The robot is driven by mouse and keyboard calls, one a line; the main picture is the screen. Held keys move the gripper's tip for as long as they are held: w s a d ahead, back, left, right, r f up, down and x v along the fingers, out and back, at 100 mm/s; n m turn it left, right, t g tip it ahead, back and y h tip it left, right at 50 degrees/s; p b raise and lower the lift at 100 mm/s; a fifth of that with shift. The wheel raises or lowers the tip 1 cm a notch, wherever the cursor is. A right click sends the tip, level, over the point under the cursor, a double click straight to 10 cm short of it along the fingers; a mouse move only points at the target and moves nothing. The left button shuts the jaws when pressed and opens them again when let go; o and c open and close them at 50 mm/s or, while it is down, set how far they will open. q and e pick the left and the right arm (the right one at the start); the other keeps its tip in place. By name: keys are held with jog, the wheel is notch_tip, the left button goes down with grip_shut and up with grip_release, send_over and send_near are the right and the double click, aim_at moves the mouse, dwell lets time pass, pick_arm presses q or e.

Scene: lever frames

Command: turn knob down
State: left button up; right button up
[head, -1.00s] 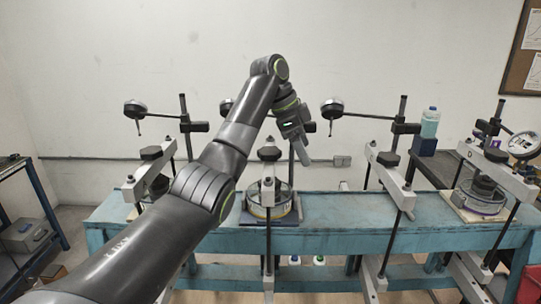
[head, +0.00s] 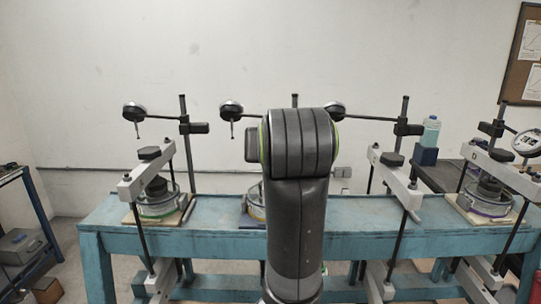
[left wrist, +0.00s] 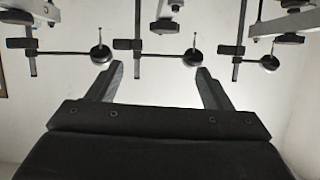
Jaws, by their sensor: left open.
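Lever frames stand along a blue bench (head: 215,212). The left frame's pale beam (head: 133,185) has a black knob (head: 149,153) on top and a round cell under it. Another beam (head: 402,183) with a black knob (head: 391,159) stands right of my arm, and one more (head: 505,176) at the far right. My arm hides most of the middle frame. My left gripper (left wrist: 158,70) is open and empty in the left wrist view, which looks upside down. Its fingers touch nothing I can see. In the head view it is hidden behind my arm. My right gripper is not in view.
Dial gauges (head: 134,111) (head: 231,111) stick out on thin rods from upright posts (head: 185,140) behind the bench. A bottle (head: 430,130) stands on a blue block at right. A dark shelf (head: 20,225) is at far left.

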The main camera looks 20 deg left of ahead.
pick_arm(q)
jog(key=shift+n, duration=0.4)
jog(key=x, duration=0.2)
jog(key=b+x, duration=0.1)
jog(key=x, duration=0.2)
jog(key=shift+a+f+b, duration=0.3)
jog(key=shift+a, duration=0.15)
jog(key=p+x, duration=0.3)
jog(key=x, duration=0.7)
jog(key=shift+w+a+p, duration=0.15)
jog(key=shift+w+p, duration=0.2)
jog(key=shift+w+a+f, duration=0.15)
jog(key=shift+w+f, duration=0.05)
jog(key=shift+w, duration=0.15)
jog(key=c, duration=1)
